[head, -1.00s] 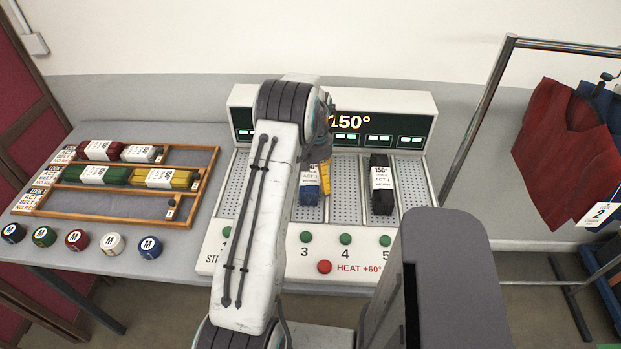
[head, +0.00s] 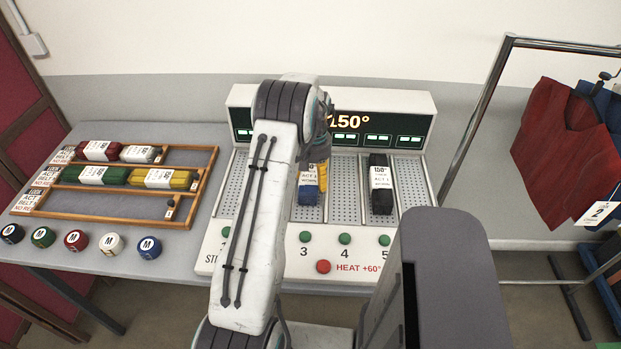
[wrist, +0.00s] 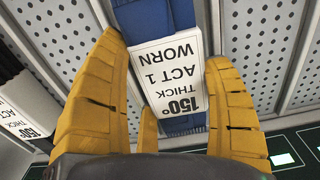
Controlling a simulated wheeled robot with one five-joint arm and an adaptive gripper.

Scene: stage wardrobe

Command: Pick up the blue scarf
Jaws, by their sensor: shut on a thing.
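The blue scarf (head: 309,194) is a rolled blue bundle with a white label. It lies in a perforated bay of the white steamer, partly hidden by my arm in the head view. In the wrist view the blue scarf (wrist: 182,125) lies between the yellow fingers of my gripper (wrist: 170,100), its label reading 150°, THICK, ACT 1, WORN. My gripper (head: 322,178) is shut on the scarf. Whether the scarf has left the bay floor cannot be told.
A black roll (head: 381,185) lies in another bay to the right. The steamer (head: 300,262) has green buttons, a red heat button and a display reading 150°. A wooden tray (head: 120,215) with several rolls sits left. A clothes rack (head: 478,125) stands right.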

